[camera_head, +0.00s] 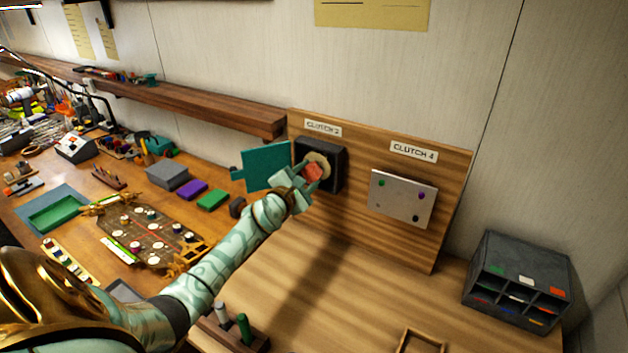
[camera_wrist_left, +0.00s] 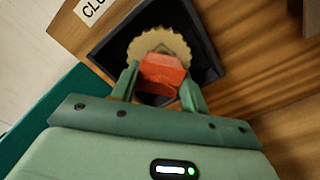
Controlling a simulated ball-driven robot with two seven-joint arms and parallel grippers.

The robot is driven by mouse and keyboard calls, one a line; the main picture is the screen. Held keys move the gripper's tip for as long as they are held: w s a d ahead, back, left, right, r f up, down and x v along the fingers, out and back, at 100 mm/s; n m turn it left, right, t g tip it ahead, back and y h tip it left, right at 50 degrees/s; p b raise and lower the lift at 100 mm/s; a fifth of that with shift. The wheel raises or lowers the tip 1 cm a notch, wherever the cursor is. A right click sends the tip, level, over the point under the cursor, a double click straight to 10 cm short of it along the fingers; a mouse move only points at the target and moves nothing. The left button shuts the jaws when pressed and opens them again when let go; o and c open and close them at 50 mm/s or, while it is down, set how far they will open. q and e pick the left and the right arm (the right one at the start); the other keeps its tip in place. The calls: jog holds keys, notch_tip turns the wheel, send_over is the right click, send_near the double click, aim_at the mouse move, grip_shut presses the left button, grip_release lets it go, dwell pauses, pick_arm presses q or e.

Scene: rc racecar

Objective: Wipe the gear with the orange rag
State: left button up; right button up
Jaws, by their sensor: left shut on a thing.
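The gear (camera_head: 318,158) is a tan toothed disc in the dark square housing (camera_head: 335,165) under the "CLUTCH 2" label. It also shows in the left wrist view (camera_wrist_left: 160,43), upright in the dark housing. My left gripper (camera_head: 312,172) is shut on the orange rag (camera_head: 314,173), a small folded orange-red block. In the left wrist view the rag (camera_wrist_left: 162,74) sits between the two green fingers, in front of the gear's lower part and hiding it. The rag seems to be against or very close to the gear; contact cannot be told. My right gripper is not in view.
The wooden board (camera_head: 360,135) also carries a metal plate (camera_head: 402,198) labelled "CLUTCH 4". A grey compartment organizer (camera_head: 518,270) stands at the right. A teal panel (camera_head: 266,166) is beside the housing. A holder with handles (camera_head: 235,330) and a wooden frame (camera_head: 421,341) lie in front.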

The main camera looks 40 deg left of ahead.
aim_at(326, 170)
pick_arm(q)
jog(key=shift+w+a+r+p, duration=0.1)
jog(key=shift+a+r+p, duration=0.25)
jog(key=shift+p, duration=0.1)
jog(key=shift+d+f, duration=0.2)
jog(key=shift+d, duration=0.25)
jog(key=shift+w+d+p, duration=0.3)
jog(key=shift+d+p, duration=0.6)
jog(key=shift+w+d, duration=0.1)
jog(key=shift+d, duration=0.5)
jog(key=shift+w+a+f, duration=0.1)
jog(key=shift+a, duration=0.1)
jog(key=shift+a+f, duration=0.1)
jog(key=shift+a, duration=0.3)
jog(key=shift+a+b, duration=0.75)
jog(key=shift+a, duration=0.5)
jog(key=shift+s+a+b, duration=0.2)
jog(key=shift+a+b, duration=0.8)
jog(key=shift+b, duration=0.05)
jog(key=shift+a+r, duration=0.3)
jog(key=shift+a, duration=0.05)
